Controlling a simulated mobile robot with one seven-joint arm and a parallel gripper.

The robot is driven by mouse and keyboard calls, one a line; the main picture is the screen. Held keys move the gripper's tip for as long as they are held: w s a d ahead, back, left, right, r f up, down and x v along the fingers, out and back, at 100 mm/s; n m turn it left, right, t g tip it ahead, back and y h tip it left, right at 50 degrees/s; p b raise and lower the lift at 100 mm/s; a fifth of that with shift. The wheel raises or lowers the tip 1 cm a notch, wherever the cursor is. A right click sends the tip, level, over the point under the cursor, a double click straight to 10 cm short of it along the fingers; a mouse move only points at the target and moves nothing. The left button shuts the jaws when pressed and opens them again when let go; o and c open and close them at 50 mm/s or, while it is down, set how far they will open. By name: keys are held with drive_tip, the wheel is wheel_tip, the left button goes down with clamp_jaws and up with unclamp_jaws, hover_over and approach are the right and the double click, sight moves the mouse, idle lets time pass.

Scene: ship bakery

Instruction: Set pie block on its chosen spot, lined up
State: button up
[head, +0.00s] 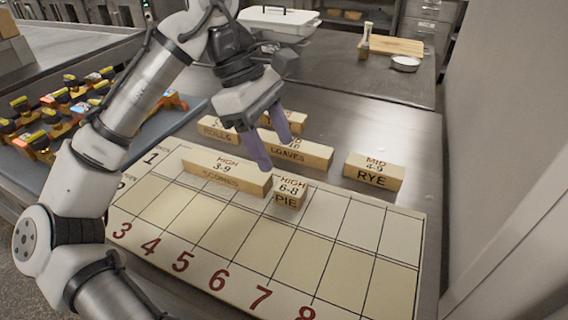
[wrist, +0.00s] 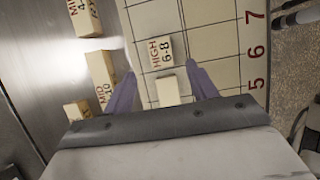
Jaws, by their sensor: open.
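The pie block (head: 289,193) is a small cream block marked HIGH 6-8 and PIE. It lies on the grid board (head: 350,268), in the far row around column 6, just right of the longer scones block (head: 226,175). In the wrist view the pie block (wrist: 160,54) looks turned slightly against the grid lines. My gripper (head: 270,146) is open and empty above the blocks. In the wrist view its fingers (wrist: 163,90) stand either side of the scones block's end (wrist: 168,91), with the pie block just beyond the fingertips. I cannot tell the exact height.
The loaves block (head: 296,151), rolls block (head: 217,129) and rye block (head: 374,171) stand on the metal counter behind the board. The board's right side is clear.

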drive_tip(key=v, duration=0.3)
